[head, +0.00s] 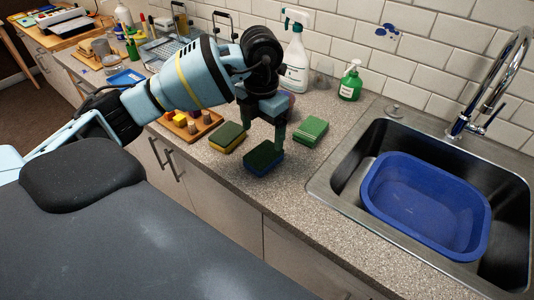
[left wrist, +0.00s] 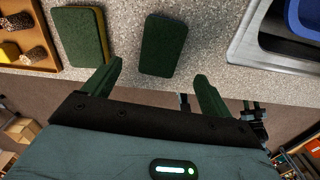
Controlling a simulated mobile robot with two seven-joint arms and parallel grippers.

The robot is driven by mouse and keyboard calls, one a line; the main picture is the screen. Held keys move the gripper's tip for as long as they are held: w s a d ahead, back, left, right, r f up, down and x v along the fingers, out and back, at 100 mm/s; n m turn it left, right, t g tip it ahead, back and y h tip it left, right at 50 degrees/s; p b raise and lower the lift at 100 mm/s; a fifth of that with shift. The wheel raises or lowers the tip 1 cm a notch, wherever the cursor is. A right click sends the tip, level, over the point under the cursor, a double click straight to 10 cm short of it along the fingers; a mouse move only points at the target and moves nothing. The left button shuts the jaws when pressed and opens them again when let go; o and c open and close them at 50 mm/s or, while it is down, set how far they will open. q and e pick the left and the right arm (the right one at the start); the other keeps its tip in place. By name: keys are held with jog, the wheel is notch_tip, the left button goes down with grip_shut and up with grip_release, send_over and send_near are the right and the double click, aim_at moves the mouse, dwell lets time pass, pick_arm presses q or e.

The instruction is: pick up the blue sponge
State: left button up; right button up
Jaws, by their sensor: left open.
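The blue sponge (head: 263,159) lies on the counter near its front edge, with a dark green top and a blue side. My left gripper (head: 264,132) points down at it, with its fingers apart. In the left wrist view, the sponge (left wrist: 163,45) shows its dark green top beyond the fingertips, lined up with the gap between the fingers of my left gripper (left wrist: 157,85). I cannot tell whether a finger touches it. My right gripper is not in view.
A yellow sponge with a green top (head: 227,137) lies left of it, and a green sponge (head: 311,131) lies behind right. A wooden tray with blocks (head: 205,130) is further left. The sink holds a blue basin (head: 377,184). A spray bottle (head: 296,62) and green soap bottle (head: 351,84) stand behind.

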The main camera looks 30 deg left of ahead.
aim_at(264, 154)
pick_arm(q)
jog(key=shift+s+f, duration=0.15)
jog(key=shift+f, duration=0.65)
jog(key=shift+w+f, duration=0.2)
jog(key=shift+f, duration=0.35)
notch_tip(264, 154, down, 5)
jog(key=shift+w, duration=0.15)
jog(key=c, duration=1.1)
